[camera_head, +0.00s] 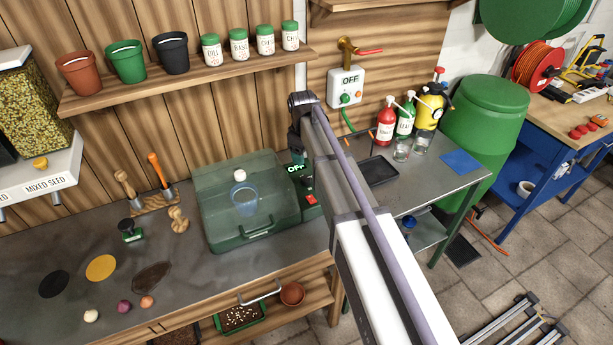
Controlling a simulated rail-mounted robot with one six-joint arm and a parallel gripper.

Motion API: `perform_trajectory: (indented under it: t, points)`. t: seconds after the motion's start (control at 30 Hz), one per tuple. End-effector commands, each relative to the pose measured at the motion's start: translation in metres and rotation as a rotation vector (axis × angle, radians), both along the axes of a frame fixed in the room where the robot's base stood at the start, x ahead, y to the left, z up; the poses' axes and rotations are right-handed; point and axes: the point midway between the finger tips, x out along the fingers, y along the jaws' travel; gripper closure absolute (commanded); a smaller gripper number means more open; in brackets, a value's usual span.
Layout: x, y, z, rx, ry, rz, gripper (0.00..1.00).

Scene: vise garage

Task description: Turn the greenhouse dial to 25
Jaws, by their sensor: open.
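The greenhouse (222,205) is a green box with a clear lid, standing on the grey bench. A blue-tinted container and a white round piece show through the lid. Its dark green control box (309,213) is on its right side. A small display (296,169) there reads OFF in green, and a red switch (311,199) sits below it. I cannot make out the dial; my arm covers part of this area. My gripper (297,152) is open, points down and appears just above the display in the picture. Its fingertips are small and dark, and contact cannot be told.
A shelf (185,87) with pots and labelled jars runs above the bench. A wall box (347,88) also reads OFF. Hand tools (155,175) stand left of the greenhouse. The bench front left holds coloured discs and bulbs.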

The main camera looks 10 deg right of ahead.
Motion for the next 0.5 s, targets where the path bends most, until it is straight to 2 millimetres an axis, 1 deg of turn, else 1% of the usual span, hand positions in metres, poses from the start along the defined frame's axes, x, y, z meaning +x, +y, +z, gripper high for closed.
perform_trajectory:
  t: [0.07, 0.17, 0.27, 0.4, 0.5]
  points:
    - [0.000, 0.000, -0.005, 0.000, 0.000, -0.001, 0.38]
    - [0.000, 0.000, -0.018, 0.000, 0.000, -0.002, 0.38]
    - [0.001, -0.001, -0.039, -0.001, 0.001, -0.003, 0.38]
    - [0.002, -0.002, -0.073, -0.001, 0.001, -0.003, 0.38]
    - [0.003, -0.003, -0.095, -0.001, 0.001, -0.003, 0.38]
